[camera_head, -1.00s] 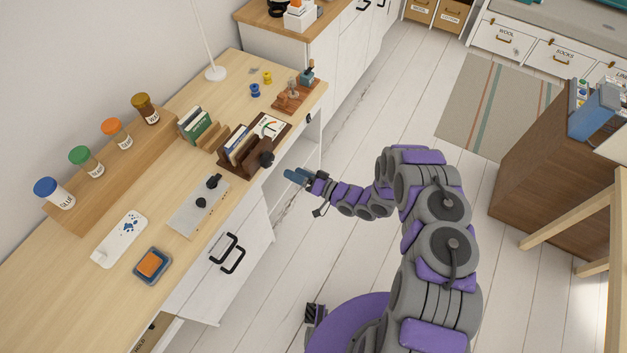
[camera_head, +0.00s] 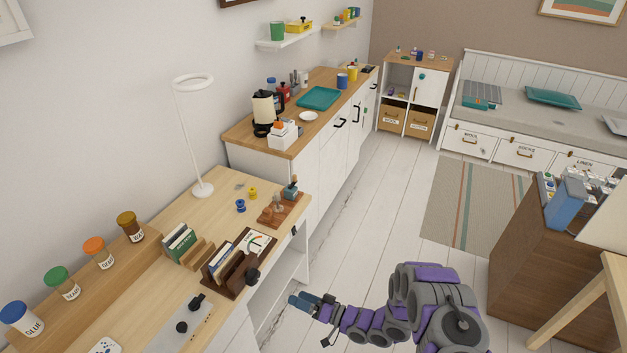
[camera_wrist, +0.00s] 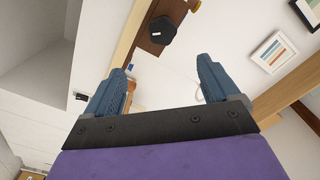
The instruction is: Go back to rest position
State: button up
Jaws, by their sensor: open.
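My gripper (camera_head: 311,303) is at the end of my purple and grey arm, over the floor just off the front edge of the wooden desk (camera_head: 130,290). In the wrist view my gripper (camera_wrist: 160,88) shows two blue fingers spread wide apart with nothing between them. A black knob (camera_wrist: 162,30) on a brown wooden part lies beyond the fingers, apart from them. In the head view a black knob (camera_head: 253,275) sits at the front of the dark wooden organizer (camera_head: 237,270), up and left of my gripper.
Jars, a ring lamp (camera_head: 203,189) and small spools (camera_head: 241,205) stand on the desk. A white counter (camera_head: 310,180) with a kettle and teal tray is behind it. A brown cabinet (camera_head: 540,265) stands at right. Open floor (camera_head: 390,200) and a striped rug (camera_head: 468,205) lie between.

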jog(key=w+d+r+n+t+h, duration=0.1)
jog(key=w+d+r+h, duration=0.2)
jog(key=w+d+h, duration=0.3)
jog(key=w+d+r+h, duration=0.35)
jog(key=w+d, duration=0.25)
jog(key=d, duration=0.3)
jog(key=s+d+r+m+g+h, duration=0.1)
jog(key=s+d+r+h, duration=0.1)
jog(key=d+r+h, duration=0.4)
jog(key=s+d+r+m+h, duration=0.1)
jog(key=s+d+r+h, duration=0.15)
jog(key=d+r, duration=0.6)
jog(key=s+r+m+g+h, duration=0.1)
jog(key=s+r+m+g, duration=0.1)
jog(key=s+r, duration=0.55)
jog(key=s+a+r+g, duration=0.2)
jog(key=s+a+r, duration=0.1)
jog(key=s, duration=0.9)
jog(key=s+a+r+g+y, duration=0.1)
jog(key=s+a+r+g, duration=0.1)
jog(key=s, duration=1)
jog(key=s+a+r+g+y, duration=0.1)
jog(key=s+a+r, duration=0.3)
jog(key=s, duration=0.8)
jog(key=shift+m+g, duration=0.3)
jog(key=shift+g, duration=0.6)
